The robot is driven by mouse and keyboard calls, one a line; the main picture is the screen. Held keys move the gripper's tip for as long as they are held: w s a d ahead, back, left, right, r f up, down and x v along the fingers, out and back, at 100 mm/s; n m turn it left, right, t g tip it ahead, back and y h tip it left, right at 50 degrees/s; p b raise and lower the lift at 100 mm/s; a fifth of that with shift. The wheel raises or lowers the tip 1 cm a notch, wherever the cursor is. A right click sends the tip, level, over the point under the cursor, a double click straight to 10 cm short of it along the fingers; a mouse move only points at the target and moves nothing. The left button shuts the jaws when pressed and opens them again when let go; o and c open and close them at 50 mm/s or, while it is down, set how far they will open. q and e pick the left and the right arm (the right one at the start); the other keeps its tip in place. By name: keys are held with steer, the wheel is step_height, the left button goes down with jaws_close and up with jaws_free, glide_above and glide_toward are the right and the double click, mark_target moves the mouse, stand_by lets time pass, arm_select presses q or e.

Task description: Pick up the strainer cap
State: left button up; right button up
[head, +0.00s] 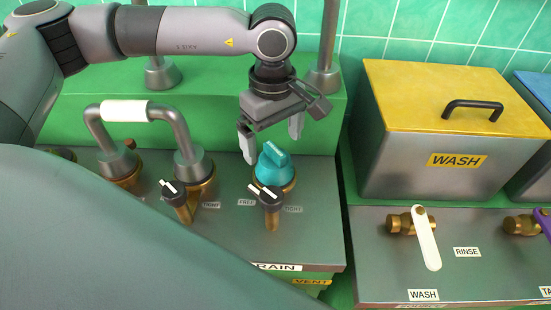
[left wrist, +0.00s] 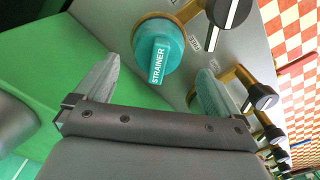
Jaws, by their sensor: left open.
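The strainer cap (head: 273,165) is teal with a raised grip and sits on a brass ring on the grey panel in the head view. In the left wrist view the cap (left wrist: 158,52) shows the word STRAINER on its grip. My left gripper (head: 271,140) is open and empty, its fingers pointing down just above and behind the cap. In the left wrist view its two fingers (left wrist: 158,85) stand apart, with the cap beyond and between them. I cannot see contact with the cap. My right gripper is not in view.
A black-handled valve (head: 266,195) stands right in front of the cap, and another (head: 176,196) is to its left. A bent pipe with a white grip (head: 125,111) rises at the left. A steel WASH box (head: 440,165) with a yellow lid stands at the right.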

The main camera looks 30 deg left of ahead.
mark_target(274, 149)
arm_select(q)
step_height(274, 149, down, 4)
steer(key=shift+w+d, duration=0.1)
steer(key=c, duration=1.1)
steer(key=shift+o, duration=0.2)
steer(key=shift+r, duration=0.1)
step_height(274, 149, up, 20)
